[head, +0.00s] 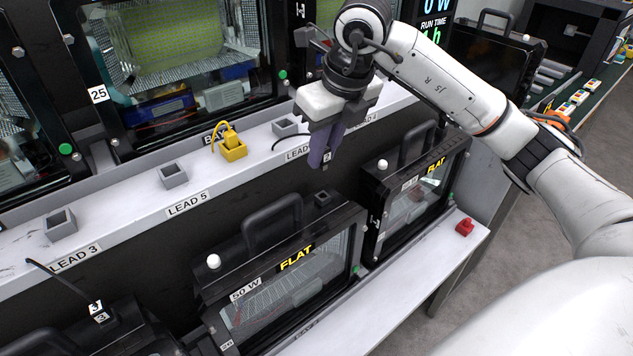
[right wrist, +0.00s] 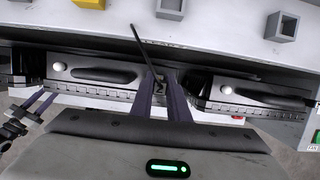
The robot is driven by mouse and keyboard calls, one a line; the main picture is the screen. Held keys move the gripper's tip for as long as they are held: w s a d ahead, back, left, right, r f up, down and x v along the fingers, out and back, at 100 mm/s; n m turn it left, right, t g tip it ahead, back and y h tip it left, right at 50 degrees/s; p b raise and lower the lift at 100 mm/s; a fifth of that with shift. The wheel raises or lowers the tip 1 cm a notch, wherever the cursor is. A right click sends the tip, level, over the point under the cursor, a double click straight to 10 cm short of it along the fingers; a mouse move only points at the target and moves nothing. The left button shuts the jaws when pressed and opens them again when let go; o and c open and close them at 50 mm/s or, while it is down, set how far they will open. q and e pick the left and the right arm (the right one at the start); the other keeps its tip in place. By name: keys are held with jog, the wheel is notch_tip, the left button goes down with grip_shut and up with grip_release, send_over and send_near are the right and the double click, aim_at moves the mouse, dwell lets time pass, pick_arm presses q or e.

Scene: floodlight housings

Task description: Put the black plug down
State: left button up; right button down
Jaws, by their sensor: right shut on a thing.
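My right gripper (head: 322,158) hangs in front of the upper shelf's edge, fingers pointing down. It is shut on the black plug (head: 327,156), which is mostly hidden by the fingers and carries a white tag marked 2. In the right wrist view the plug (right wrist: 160,84) sits between the fingertips (right wrist: 165,98), and its black lead rises up from it toward the shelf. The plug is held in the air above the gap between two floodlight housings. My left gripper is not seen in the head view.
Grey sockets (head: 173,175) and a yellow socket with a yellow plug (head: 232,146) stand on the upper shelf (head: 120,222). Below are black housings marked FLAT (head: 280,275), (head: 415,190). A red block (head: 465,227) lies on the lower bench, with bare space around it.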

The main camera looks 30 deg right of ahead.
aim_at(327, 156)
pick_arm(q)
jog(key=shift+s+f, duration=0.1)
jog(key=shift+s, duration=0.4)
pick_arm(e)
notch_tip(327, 156, down, 3)
jog(key=shift+s+f, duration=0.15)
jog(key=shift+f, duration=0.05)
notch_tip(327, 156, down, 4)
jog(key=shift+r, duration=0.15)
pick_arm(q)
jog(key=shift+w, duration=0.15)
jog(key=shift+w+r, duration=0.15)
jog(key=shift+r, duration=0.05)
pick_arm(e)
jog(key=c, duration=1.7)
grip_release()
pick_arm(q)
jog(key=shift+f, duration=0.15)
pick_arm(e)
jog(key=v, duration=1.2)
